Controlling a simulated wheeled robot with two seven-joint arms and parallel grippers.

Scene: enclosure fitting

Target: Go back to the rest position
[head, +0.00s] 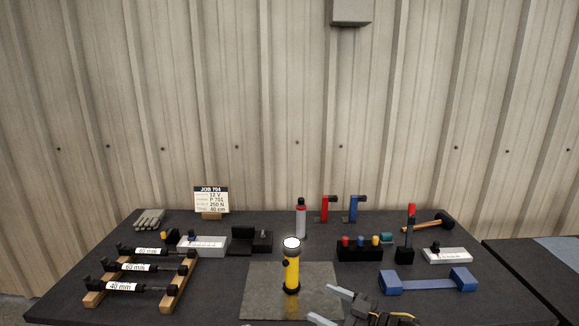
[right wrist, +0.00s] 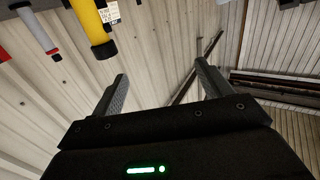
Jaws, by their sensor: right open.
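My right gripper (head: 332,306) is at the bottom of the head view, low over the front edge of the table's grey mat. In the right wrist view its two fingers (right wrist: 160,92) are spread apart with nothing between them. A yellow flashlight (head: 292,268) stands upright on the grey mat (head: 262,300), to the left of the right gripper and apart from it. The flashlight also shows at the top of the right wrist view (right wrist: 92,25). My left gripper is not in either view.
A corrugated wall stands behind.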

